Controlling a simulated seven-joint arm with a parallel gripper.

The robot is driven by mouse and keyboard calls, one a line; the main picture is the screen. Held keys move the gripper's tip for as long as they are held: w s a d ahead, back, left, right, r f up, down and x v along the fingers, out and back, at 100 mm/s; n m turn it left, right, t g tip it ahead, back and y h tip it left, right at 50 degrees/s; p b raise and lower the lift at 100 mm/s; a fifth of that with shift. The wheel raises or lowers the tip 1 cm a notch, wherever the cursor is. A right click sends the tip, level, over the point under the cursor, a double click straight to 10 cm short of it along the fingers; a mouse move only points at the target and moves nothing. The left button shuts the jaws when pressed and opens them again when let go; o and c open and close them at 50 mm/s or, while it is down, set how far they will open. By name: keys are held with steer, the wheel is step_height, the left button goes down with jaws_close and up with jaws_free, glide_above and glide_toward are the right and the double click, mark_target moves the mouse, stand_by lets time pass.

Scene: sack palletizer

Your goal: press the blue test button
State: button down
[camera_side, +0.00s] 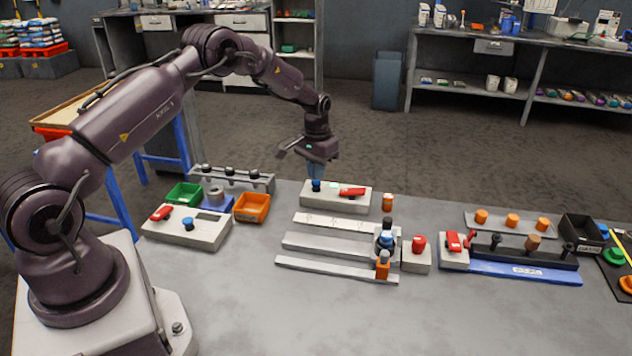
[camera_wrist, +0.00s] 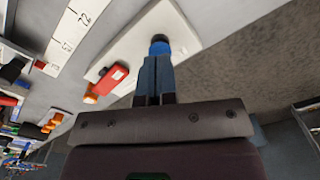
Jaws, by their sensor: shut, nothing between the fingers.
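A white box (camera_side: 349,207) at the back middle of the table carries a blue button (camera_side: 316,186), a small green light (camera_side: 334,185) and a red switch (camera_side: 352,193). My gripper (camera_side: 316,180) points down over the blue button, its fingers shut and empty. In the wrist view the fingertips (camera_wrist: 155,58) lie right at the blue button (camera_wrist: 160,47) and partly cover it. Whether they touch it or how far it is pressed, I cannot tell. A second blue button (camera_side: 188,223) sits on another white box (camera_side: 203,234) at the left, away from my gripper.
Green (camera_side: 184,194) and orange (camera_side: 252,207) bins stand left of the box. An orange cylinder (camera_side: 388,202) stands close to its right. Pale rails (camera_side: 340,245) lie in front, with a red button box (camera_side: 416,258) beyond their right end. The front of the table is clear.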

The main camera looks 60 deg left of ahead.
stand_by(0.3)
step_height(320, 180, up, 7)
stand_by(0.6)
steer(key=shift+s+f, duration=0.15)
steer(key=shift+f, duration=0.1)
steer(key=s+d+r+m+t, duration=0.1)
steer(key=s+d+r+t, duration=0.1)
steer(key=s+d+r, duration=0.4)
steer(key=s+d+r+m+t, duration=0.1)
steer(key=s+d+r, duration=0.5)
steer(key=s, duration=0.8)
steer(key=s+d+r+m+t, duration=0.1)
steer(key=s+d+r+t, duration=0.1)
steer(key=s+d+r, duration=0.5)
step_height(320, 180, up, 3)
steer(key=s, duration=0.2)
steer(key=shift+s+t, duration=0.3)
steer(key=shift+s, duration=0.1)
steer(key=shift+d+f, duration=0.1)
